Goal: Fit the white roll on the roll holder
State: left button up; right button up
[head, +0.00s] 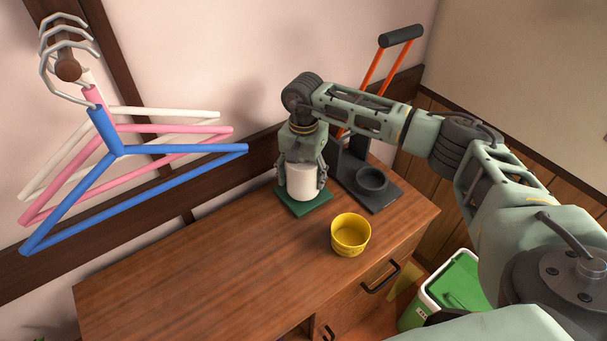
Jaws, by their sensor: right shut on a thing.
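The white roll (300,183) stands upright between the fingers of my right gripper (303,190), which reaches down from above and is shut on it. The roll is over the green square base (307,208), which I take to be the roll holder, near the back of the wooden cabinet top. Any post of the holder is hidden behind or inside the roll. I cannot tell whether the roll's lower end touches the base. My left gripper is not in view.
A dark stand (383,197) with a round cup and an orange-sided handle (401,36) is close on the right. A yellow cup (351,234) stands in front. Blue, pink and white hangers (120,150) hang at left. The left cabinet top (180,280) is clear.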

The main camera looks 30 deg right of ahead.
jog(key=shift+f+b, duration=0.5)
jog(key=shift+f, duration=0.05)
jog(key=o, duration=1.3)
notch_tip(320, 180, up, 12)
jog(key=shift+r, duration=0.1)
